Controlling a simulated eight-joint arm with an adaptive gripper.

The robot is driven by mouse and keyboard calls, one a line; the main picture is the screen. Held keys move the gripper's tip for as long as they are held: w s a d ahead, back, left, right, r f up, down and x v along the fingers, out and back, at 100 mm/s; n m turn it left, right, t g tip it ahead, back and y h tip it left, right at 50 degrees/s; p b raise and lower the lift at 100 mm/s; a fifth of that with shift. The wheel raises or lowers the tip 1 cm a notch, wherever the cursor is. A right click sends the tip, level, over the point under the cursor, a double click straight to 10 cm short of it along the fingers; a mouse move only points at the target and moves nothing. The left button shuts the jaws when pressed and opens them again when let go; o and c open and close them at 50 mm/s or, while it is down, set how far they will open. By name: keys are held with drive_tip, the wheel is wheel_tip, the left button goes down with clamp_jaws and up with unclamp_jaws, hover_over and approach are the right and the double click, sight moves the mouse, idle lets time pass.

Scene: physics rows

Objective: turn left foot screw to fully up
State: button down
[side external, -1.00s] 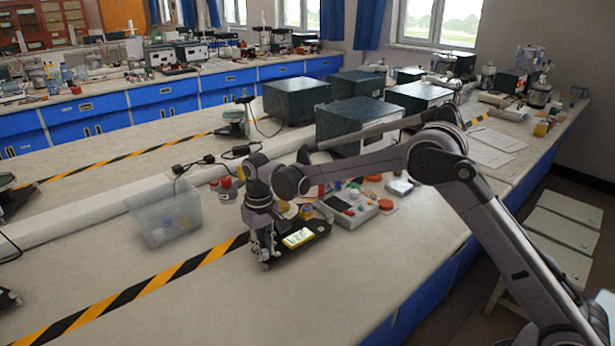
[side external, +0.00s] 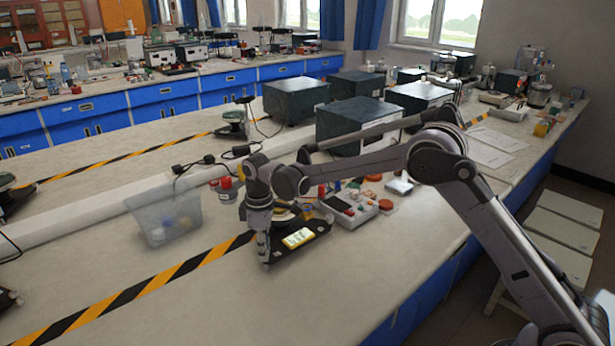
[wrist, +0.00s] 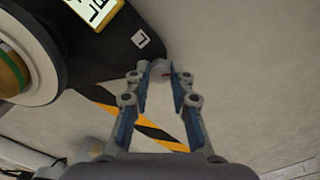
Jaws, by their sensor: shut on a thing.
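The instrument has a flat black base (side external: 312,236) with a yellow-framed label (side external: 299,238). In the wrist view the same black base (wrist: 105,50) comes to a rounded corner with a small white square label. The foot screw (wrist: 159,67) is a small grey round knob at that corner. My gripper (wrist: 160,76) points down at it, with one fingertip on each side, shut on the knob. In the side view my gripper (side external: 263,250) stands at the base's near left corner and hides most of the screw. The screw's height cannot be read.
A clear plastic bin (side external: 165,215) stands to the left. A grey box with red and green knobs (side external: 348,208) stands close on the right. Yellow-black tape (side external: 150,285) crosses the bench. The bench front is clear.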

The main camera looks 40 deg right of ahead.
drive_tip(key=shift+n, duration=0.5)
drive_tip(key=c, duration=1.2)
unclamp_jaws()
drive_tip(key=shift+o, duration=0.2)
drive_tip(key=shift+r, duration=0.1)
wheel_tip(320, 180, up, 12)
drive_tip(key=shift+s, duration=0.1)
